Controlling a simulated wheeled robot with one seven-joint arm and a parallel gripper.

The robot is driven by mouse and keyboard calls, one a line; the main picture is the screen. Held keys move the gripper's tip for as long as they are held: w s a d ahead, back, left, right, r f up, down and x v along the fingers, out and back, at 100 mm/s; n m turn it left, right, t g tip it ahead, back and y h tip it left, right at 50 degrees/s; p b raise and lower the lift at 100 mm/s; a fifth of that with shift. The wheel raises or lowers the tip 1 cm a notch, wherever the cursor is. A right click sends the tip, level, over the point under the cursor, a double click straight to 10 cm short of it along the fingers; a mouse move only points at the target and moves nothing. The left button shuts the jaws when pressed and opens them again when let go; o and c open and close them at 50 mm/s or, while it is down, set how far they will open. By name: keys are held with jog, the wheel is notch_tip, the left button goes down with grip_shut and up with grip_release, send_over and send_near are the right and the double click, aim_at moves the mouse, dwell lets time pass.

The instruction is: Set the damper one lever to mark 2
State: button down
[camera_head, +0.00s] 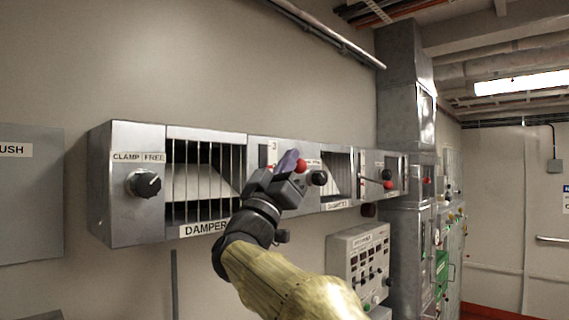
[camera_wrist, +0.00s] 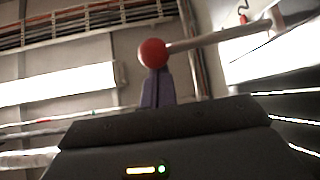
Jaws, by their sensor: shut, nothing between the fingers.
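The damper one lever ends in a red ball (camera_head: 301,166), beside my gripper on the wall panel. In the wrist view the red ball (camera_wrist: 153,53) sits at the tips of my fingers, with its pale rod (camera_wrist: 215,39) running off to the right. My gripper (camera_head: 287,160) has its purple fingers shut together, with nothing between them; they also show in the wrist view (camera_wrist: 156,88). The fingertips overlap the ball's lower edge; I cannot tell whether they touch it. My gripper hides most of the lever's scale in the head view; mark 2 cannot be made out.
Left of my gripper are a barred damper opening (camera_head: 203,185) and a black CLAMP/FREE knob (camera_head: 145,183). Right of it are another black knob (camera_head: 319,178), a second opening (camera_head: 337,175) and a second red-ended lever (camera_head: 389,185). A control box (camera_head: 360,260) hangs below.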

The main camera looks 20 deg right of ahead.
notch_tip(320, 180, up, 4)
jog(key=a+p, duration=0.2)
jog(key=p, duration=0.1)
jog(key=b+v, duration=0.6)
jog(key=v, duration=0.4)
jog(key=shift+s+f+b, duration=0.3)
jog(key=shift+w+d, duration=0.1)
jog(key=shift+d, duration=0.05)
